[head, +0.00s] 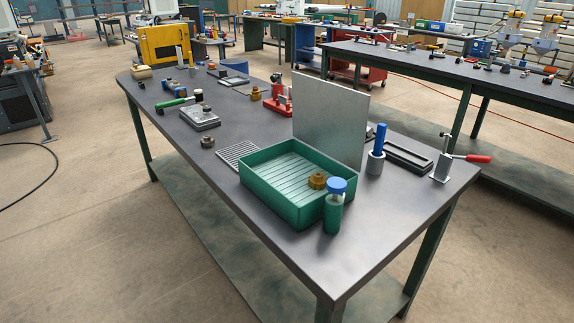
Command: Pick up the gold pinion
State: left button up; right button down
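A gold, gear-like part that looks like the gold pinion (317,181) lies inside the green tray (266,198), near its right front corner. A bottle with a blue cap (335,206) stands just outside that corner, close to the part. Another small gold-brown part (256,94) sits farther back on the table, left of the upright grey panel. Neither of my grippers shows in the head view.
The upright grey panel (330,118) stands behind the tray. A blue-handled tool in a grey cup (377,150) and a red-handled clamp (446,160) stand at right. Several tools and fixtures lie farther back. The table's front right corner (365,255) is clear.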

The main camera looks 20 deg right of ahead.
aim_at(317, 181)
jog(key=z, duration=0.75)
jog(key=i+j+z, duration=0.15)
jog(key=j+z, duration=0.3)
jog(key=i+j+z, duration=0.1)
jog(key=j+z, duration=0.6)
jog(key=j, duration=0.55)
